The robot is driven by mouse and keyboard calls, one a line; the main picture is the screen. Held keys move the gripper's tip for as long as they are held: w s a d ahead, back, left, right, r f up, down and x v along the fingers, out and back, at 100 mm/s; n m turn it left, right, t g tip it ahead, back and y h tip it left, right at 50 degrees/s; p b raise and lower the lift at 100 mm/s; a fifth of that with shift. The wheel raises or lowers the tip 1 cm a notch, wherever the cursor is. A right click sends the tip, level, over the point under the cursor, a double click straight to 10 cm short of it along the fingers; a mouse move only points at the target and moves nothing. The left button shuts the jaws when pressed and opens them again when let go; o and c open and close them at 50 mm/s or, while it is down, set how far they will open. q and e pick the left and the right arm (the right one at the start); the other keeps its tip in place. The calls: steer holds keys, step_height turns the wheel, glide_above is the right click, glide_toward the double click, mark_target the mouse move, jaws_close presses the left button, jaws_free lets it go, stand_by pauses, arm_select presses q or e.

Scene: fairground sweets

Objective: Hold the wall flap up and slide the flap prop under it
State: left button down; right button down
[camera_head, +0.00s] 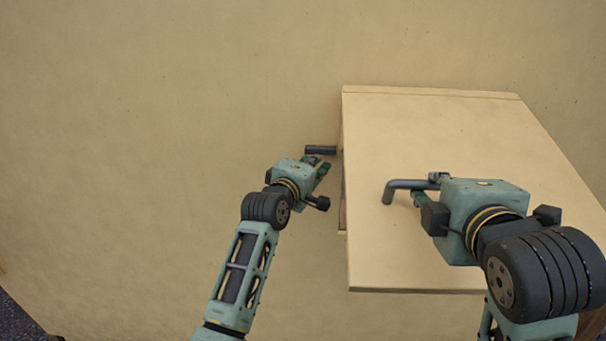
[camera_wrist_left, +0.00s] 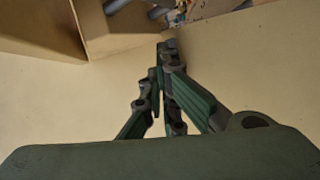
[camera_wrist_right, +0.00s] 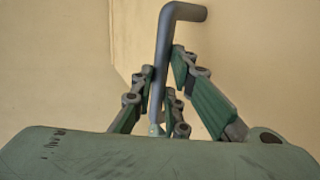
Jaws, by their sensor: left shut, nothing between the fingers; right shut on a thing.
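The wall flap (camera_head: 440,190) is a pale wooden board, raised and standing out from the wall. My right gripper (camera_head: 425,188) is shut on the flap's grey bent handle (camera_head: 400,184), which also shows between the fingers in the right wrist view (camera_wrist_right: 166,50). My left gripper (camera_head: 322,185) is shut and empty, just left of the flap's left edge. A short dark bar (camera_head: 320,150) juts out beside the flap near the wall, close beyond the left gripper. It may be part of the flap prop; the rest is hidden by the flap.
The plain beige wall (camera_head: 170,110) fills the back, with free room left of the flap. Under the flap, a brown edge (camera_head: 342,215) shows. In the left wrist view, small coloured things (camera_wrist_left: 185,10) show at the top, too unclear to name.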

arm_select(q)
steer(key=v, duration=0.7)
arm_select(e)
steer(key=shift+r, duration=0.15)
arm_select(q)
steer(key=shift+s+a, duration=0.1)
steer(key=shift+a, duration=0.05)
